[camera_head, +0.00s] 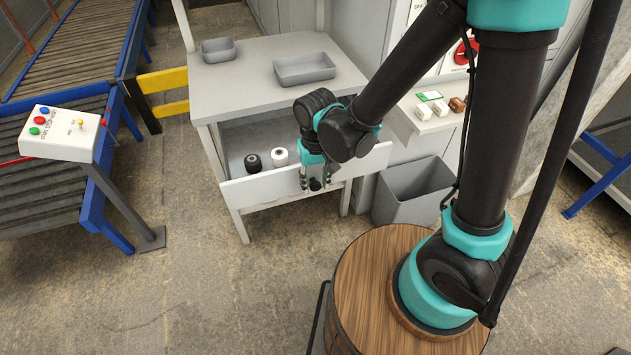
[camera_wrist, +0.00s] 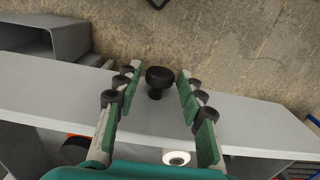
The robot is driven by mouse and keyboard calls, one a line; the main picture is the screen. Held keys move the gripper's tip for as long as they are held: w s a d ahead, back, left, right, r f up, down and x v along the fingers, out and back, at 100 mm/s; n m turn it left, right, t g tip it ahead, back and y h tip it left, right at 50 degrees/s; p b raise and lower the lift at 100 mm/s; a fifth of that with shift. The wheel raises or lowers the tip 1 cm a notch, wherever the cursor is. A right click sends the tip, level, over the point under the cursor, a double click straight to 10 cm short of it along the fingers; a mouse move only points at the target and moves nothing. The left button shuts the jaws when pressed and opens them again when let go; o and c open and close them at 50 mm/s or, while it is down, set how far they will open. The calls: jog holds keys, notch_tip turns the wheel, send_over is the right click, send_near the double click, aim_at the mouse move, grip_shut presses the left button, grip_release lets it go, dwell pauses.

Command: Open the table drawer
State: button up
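The grey table (camera_head: 235,88) has its drawer (camera_head: 262,188) pulled out, with the inside showing. The drawer's pale front panel also crosses the wrist view (camera_wrist: 50,92). A dark round knob (camera_wrist: 158,78) sticks out from the panel. My gripper (camera_head: 315,182) is at the drawer front, right of its middle. In the wrist view my gripper (camera_wrist: 157,72) is open, one finger on each side of the knob, with a visible gap on both sides.
A black spool (camera_head: 253,163) and a white spool (camera_head: 280,157) stand in the drawer. Two grey trays (camera_head: 218,51) (camera_head: 305,69) sit on the tabletop. A grey bin (camera_head: 412,192) stands right of the drawer. A button panel (camera_head: 62,133) is at left. Floor before the drawer is clear.

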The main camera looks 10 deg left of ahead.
jog(key=shift+o, duration=0.4)
notch_tip(320, 180, up, 12)
dwell(0.6)
dwell(0.4)
jog(key=w+d+f+m+t+y, duration=0.1)
jog(key=w+d+m, duration=0.15)
jog(key=d, duration=0.65)
jog(key=w+d+f+m+t, duration=0.15)
jog(key=w+d, duration=0.25)
jog(key=d, duration=0.5)
jog(key=s+d+f+m+t+h, duration=0.1)
jog(key=s+d+f+m, duration=0.1)
jog(key=d, duration=1.1)
jog(key=shift+s+d+f+t, duration=0.2)
jog(key=shift+d+f+t, duration=0.2)
jog(key=shift+f, duration=0.3)
